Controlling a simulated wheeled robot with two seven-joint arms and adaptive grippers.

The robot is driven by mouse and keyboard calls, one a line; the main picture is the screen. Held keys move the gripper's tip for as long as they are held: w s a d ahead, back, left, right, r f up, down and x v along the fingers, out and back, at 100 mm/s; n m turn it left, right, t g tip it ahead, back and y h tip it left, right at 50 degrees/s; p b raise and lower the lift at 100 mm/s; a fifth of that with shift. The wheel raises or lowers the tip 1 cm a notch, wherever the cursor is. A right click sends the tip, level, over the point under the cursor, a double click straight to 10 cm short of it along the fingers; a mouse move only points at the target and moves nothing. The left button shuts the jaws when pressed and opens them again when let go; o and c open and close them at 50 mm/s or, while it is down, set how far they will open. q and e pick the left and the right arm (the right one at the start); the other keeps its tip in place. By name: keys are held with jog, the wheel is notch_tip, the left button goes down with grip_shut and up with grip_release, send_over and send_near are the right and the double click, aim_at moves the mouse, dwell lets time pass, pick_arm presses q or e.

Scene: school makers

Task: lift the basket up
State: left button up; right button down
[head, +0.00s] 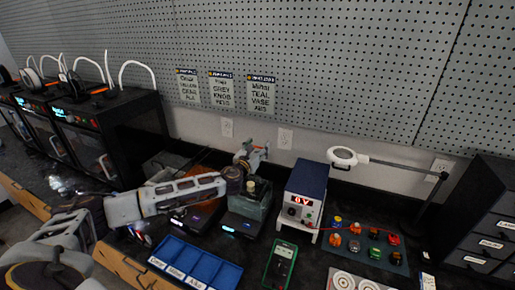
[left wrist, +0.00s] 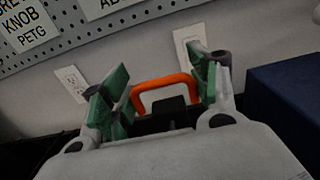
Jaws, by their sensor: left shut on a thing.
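My left gripper (head: 256,153) reaches in from the left, past the middle of the bench, pointing toward the wall. The handle stands upright as an arch between the pads. A dark part shows below the handle; the rest of the basket is hidden behind the gripper body. I cannot tell whether the basket touches the bench. My right gripper is not in view.
A grey-green bin (head: 249,207) stands just below the gripper. A blue-topped power supply (head: 305,196) stands close on the right. Black 3D printers (head: 104,140) fill the left. A blue tray (head: 195,263) and a green meter (head: 281,262) lie in front. A pegboard wall (head: 330,70) rises behind.

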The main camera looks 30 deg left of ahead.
pick_arm(q)
jog(key=shift+r, duration=0.4)
jog(key=o, duration=1.1)
jog(key=shift+o, duration=0.3)
jog(key=shift+d+f, duration=0.1)
jog(key=shift+d, duration=0.05)
jog(key=shift+f, duration=0.1)
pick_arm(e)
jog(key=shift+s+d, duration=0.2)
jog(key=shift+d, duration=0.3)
pick_arm(q)
jog(key=shift+s, duration=0.1)
jog(key=shift+s, duration=0.75)
jog(key=s, duration=1)
jog(key=shift+s+d, duration=0.15)
jog(key=shift+d, duration=0.2)
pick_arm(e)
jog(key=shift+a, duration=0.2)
